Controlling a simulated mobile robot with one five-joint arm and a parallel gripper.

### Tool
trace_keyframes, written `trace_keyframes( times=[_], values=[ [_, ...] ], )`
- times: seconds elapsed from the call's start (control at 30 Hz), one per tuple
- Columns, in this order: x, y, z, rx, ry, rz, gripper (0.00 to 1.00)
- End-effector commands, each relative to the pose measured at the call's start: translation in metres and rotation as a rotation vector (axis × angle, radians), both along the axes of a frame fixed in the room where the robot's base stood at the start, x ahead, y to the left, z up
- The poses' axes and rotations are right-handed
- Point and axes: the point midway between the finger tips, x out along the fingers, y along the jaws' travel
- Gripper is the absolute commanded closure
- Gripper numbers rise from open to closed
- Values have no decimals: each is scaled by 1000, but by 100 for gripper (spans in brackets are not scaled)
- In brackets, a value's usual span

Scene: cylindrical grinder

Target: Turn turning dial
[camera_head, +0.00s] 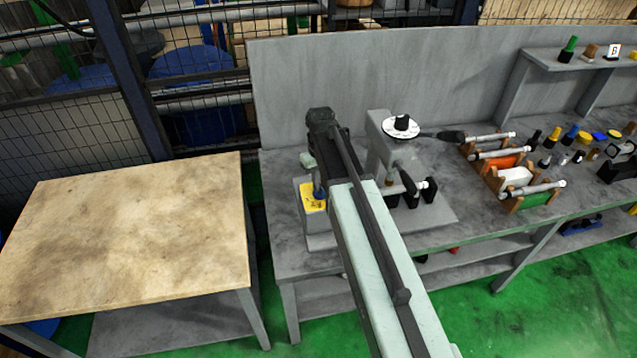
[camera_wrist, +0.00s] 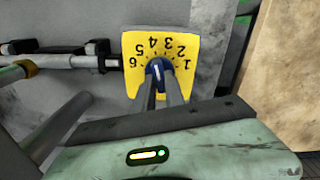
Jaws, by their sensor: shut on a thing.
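The turning dial is a blue knob (camera_wrist: 153,68) on a yellow plate (camera_wrist: 133,85) with black numbers 1 to 6, which appear upside down in the wrist view. In the head view the yellow plate (camera_head: 311,203) sits at the left end of the grey machine. My gripper (camera_wrist: 161,82) is shut on the dial, with its two fingers on either side of the knob. The fingers cover the knob's lower part in the wrist view. I cannot clearly read which number the dial points to. My arm hides part of the machine in the head view.
The grey machine (camera_head: 440,213) stands on a grey workbench (camera_head: 285,240), with a white round scale (camera_head: 386,127) on top. Racks with metal rods (camera_head: 520,175) stand to the right. A wooden-topped table (camera_head: 130,230) is at the left, with its top bare.

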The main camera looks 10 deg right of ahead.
Motion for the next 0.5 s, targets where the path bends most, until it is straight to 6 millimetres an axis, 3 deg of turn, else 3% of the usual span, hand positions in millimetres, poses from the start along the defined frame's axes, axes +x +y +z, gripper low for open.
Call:
trace_keyframes(
  times=[0.4,0.43,0.5],
  values=[
    [-2,0,-1,0,5,-7,100],
    [-2,0,-1,0,5,-7,77],
    [-1,0,-1,0,4,-7,64]
  ],
)
